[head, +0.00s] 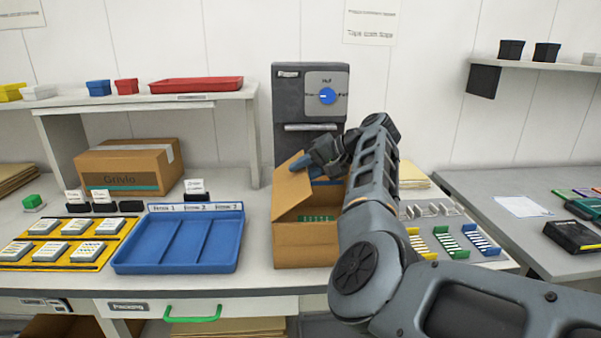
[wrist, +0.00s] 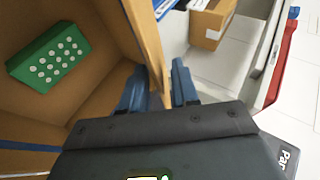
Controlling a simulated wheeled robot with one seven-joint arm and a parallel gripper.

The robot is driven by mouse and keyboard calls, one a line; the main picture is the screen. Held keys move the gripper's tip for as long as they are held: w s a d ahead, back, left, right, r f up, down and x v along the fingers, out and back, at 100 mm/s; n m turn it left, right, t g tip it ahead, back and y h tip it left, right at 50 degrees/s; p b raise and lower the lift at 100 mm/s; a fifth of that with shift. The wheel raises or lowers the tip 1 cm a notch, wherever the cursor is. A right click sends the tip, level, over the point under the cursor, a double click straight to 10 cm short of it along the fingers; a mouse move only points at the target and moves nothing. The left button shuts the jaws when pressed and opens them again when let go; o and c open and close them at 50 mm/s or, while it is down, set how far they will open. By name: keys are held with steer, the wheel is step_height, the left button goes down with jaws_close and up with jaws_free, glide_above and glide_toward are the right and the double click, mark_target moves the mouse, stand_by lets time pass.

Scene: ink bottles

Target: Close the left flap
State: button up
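An open brown cardboard box (head: 305,248) stands on the bench in front of a dark machine. Its left flap (head: 291,197) is raised and slants up at the left side. A green block with white dots (wrist: 48,57) lies inside the box. My gripper (head: 298,163) is at the top edge of the left flap. In the wrist view, the two blue fingers of my gripper (wrist: 160,90) stand apart on either side of the flap's edge (wrist: 150,45). A narrow gap seems to show beside the right finger. My arm hides the box's right side.
A blue compartment tray (head: 180,243) is left of the box, with a yellow board of cards (head: 65,245) beyond it. The dark machine (head: 310,100) stands behind. A closed carton (head: 130,167) is under the shelf at left. Coloured racks (head: 447,240) lie at right.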

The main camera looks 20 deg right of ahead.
steer(key=v, duration=0.6)
steer(key=shift+s+d+r, duration=0.2)
steer(key=shift+s, duration=0.1)
